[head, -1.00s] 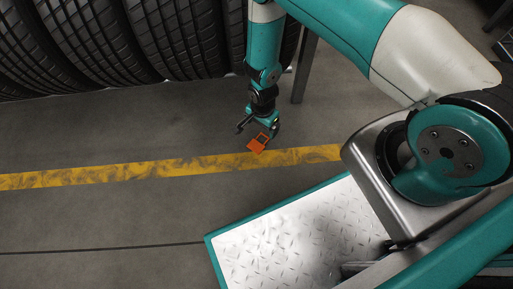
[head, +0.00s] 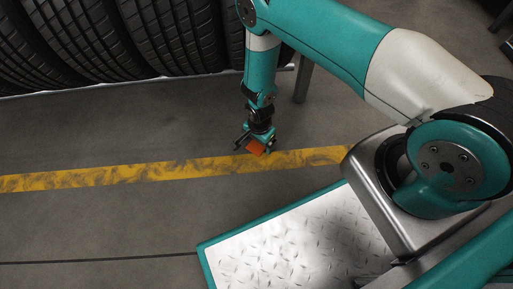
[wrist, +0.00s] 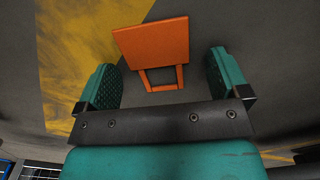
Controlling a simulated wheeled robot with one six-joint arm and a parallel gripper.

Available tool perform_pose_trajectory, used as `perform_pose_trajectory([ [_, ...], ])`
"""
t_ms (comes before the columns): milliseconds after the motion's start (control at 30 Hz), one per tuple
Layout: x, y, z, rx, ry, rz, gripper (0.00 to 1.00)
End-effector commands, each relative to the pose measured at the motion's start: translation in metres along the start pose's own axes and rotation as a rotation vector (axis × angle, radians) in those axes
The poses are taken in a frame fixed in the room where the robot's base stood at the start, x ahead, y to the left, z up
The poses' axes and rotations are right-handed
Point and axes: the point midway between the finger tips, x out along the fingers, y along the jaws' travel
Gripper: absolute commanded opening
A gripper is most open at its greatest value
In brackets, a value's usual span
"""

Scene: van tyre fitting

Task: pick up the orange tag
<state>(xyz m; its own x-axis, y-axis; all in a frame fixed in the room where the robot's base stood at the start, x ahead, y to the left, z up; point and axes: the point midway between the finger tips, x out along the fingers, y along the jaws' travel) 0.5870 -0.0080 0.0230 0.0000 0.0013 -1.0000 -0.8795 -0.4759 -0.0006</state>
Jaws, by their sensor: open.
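The orange tag (head: 256,148) lies on the floor at the edge of the yellow line in the head view, partly hidden by my gripper (head: 256,143). In the wrist view the tag (wrist: 153,45) is a flat orange plate with an open frame-like end towards me. My gripper (wrist: 165,80) is open, with one green finger pad on each side of the tag's framed end. The plate part reaches out beyond the fingertips. The wrist view shows no finger touching the tag.
A yellow floor line (head: 140,173) crosses the grey floor. A row of large tyres (head: 165,35) stands on a rack at the back, with a metal rack leg (head: 303,80) right of my arm. The floor left of my gripper is clear.

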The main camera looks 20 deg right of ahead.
Motion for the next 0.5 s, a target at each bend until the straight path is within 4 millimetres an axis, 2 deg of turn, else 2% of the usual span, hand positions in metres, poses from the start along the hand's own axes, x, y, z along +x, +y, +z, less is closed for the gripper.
perform_pose_trajectory([
  [400,0.0009,0.0003,0.0,0.0,0.0,0.0,0.94],
  [500,0.0004,0.0002,0.0,0.0,0.0,0.0,0.71],
])
